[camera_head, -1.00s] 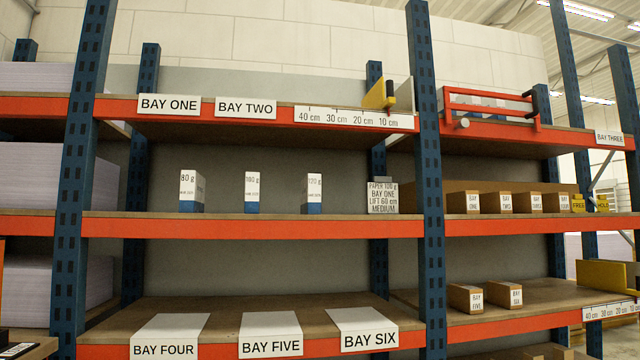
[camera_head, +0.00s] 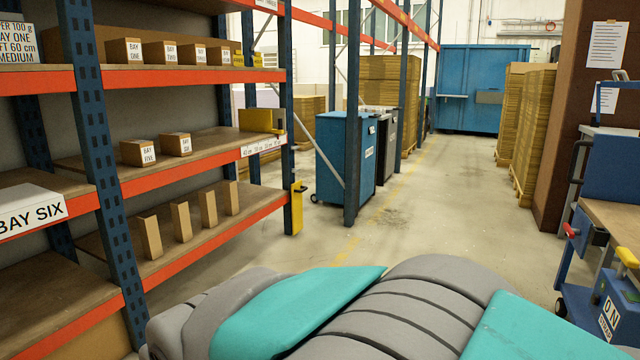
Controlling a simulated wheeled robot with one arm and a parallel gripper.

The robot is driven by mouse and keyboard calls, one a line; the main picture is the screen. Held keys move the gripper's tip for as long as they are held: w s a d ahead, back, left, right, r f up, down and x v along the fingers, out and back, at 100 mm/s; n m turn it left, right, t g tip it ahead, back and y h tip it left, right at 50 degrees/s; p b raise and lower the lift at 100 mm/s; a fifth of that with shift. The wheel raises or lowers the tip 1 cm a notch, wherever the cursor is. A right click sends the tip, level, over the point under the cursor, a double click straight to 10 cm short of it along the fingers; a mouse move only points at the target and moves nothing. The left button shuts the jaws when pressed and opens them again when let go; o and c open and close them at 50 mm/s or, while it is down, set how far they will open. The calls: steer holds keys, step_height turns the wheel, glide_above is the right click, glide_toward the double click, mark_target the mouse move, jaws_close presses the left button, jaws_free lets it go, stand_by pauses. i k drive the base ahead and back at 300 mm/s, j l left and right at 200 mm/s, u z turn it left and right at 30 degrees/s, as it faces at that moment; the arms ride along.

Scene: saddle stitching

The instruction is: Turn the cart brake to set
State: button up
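A blue cart (camera_head: 567,285) with a wheel (camera_head: 561,307) stands at the right edge, partly cut off by the frame. A red-tipped lever (camera_head: 571,230) sticks out from its side. My gripper is not in view; only grey and teal parts of my own body show at the bottom.
Shelving (camera_head: 200,169) with small boxes fills the left. A yellow guard (camera_head: 297,208) is on its end post. A blue wheeled bin (camera_head: 340,160) stands beyond. Pallet stacks (camera_head: 535,125) and a brown column (camera_head: 575,130) are to the right. The concrete aisle (camera_head: 430,210) between is clear.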

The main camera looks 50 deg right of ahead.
mark_target(570, 232)
steer(key=z, duration=0.4)
steer(key=l+z, duration=0.1)
steer(key=z, duration=0.75)
steer(key=l+z, duration=0.1)
steer(key=z, duration=0.3)
steer(key=i+l+z, duration=0.25)
steer(key=z, duration=0.15)
steer(key=i+l+z, duration=0.25)
steer(key=z, duration=0.2)
steer(key=i+l+z, duration=0.1)
steer(key=i+z, duration=0.3)
steer(key=i+j, duration=0.1)
steer(key=i, duration=0.25)
steer(key=i+j, duration=0.1)
steer(key=i, duration=0.2)
steer(key=i+j, duration=0.1)
steer(key=j, duration=0.25)
steer(key=i+j+u, duration=0.1)
steer(key=j, duration=0.2)
steer(key=i+j+u, duration=0.1)
steer(key=j, duration=0.2)
steer(key=i+j, duration=0.2)
steer(key=j, duration=0.15)
